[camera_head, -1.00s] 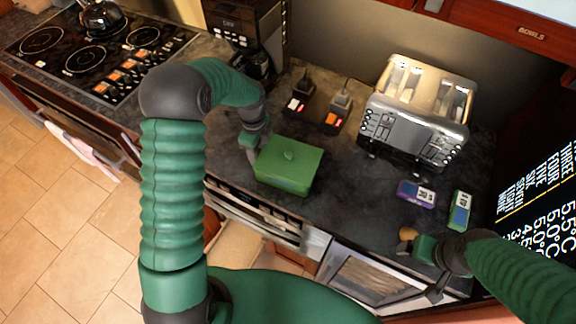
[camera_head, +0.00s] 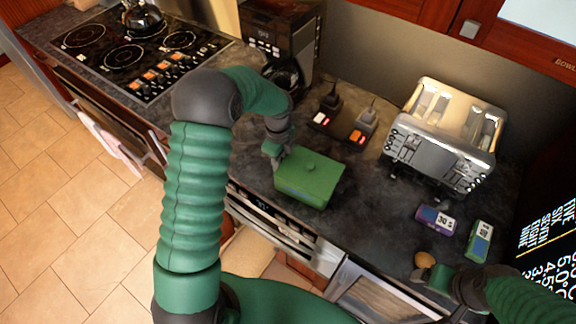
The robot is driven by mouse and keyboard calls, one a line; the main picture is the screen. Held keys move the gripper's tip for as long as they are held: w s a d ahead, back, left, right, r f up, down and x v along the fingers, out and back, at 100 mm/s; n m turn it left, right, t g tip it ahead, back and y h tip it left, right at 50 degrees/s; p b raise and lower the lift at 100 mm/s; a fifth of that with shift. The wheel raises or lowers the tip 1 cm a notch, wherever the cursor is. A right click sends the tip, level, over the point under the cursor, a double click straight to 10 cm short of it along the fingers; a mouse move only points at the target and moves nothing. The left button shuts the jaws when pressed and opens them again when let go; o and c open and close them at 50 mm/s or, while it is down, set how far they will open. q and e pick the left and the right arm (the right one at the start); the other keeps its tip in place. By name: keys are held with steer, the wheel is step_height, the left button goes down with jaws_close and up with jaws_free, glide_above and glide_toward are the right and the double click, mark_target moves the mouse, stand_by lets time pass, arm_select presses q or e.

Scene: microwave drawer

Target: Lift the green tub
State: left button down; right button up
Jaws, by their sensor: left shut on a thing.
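The green tub (camera_head: 310,180) has a lid with a small knob and is near the counter's front edge. My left gripper (camera_head: 276,156) is at its left end, shut on it. The arm partly hides the fingers. I cannot tell whether the tub's base touches the counter. My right gripper (camera_head: 428,274) is low over the counter at the lower right, beside a small brown rounded thing (camera_head: 424,259). Its fingers are too small to read.
A silver toaster (camera_head: 440,155) stands right of the tub. Purple (camera_head: 436,219) and green (camera_head: 478,241) packs lie in front of it. A coffee maker (camera_head: 280,35) and a stovetop (camera_head: 135,55) are further left.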

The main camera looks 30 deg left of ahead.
arm_select(q)
steer(key=shift+w+a+r, duration=0.1)
steer(key=shift+w+r, duration=0.05)
steer(key=shift+r, duration=0.5)
steer(key=shift+r+b, duration=0.35)
steer(key=shift+r, duration=0.5)
steer(key=shift+s+a+r, duration=0.15)
steer(key=shift+s+a, duration=0.05)
steer(key=shift+s, duration=0.15)
steer(key=s+a+r+b, duration=0.1)
steer(key=s+a+b, duration=0.2)
steer(key=s+a, duration=0.7)
steer(key=r+p, duration=0.1)
steer(key=p, duration=0.1)
steer(key=r+p, duration=0.1)
steer(key=r, duration=0.1)
steer(key=s+r+p, duration=0.1)
steer(key=r+p, duration=0.1)
steer(key=shift+a+r+p, duration=0.25)
steer(key=shift+a+p, duration=0.1)
steer(key=shift+w, duration=0.1)
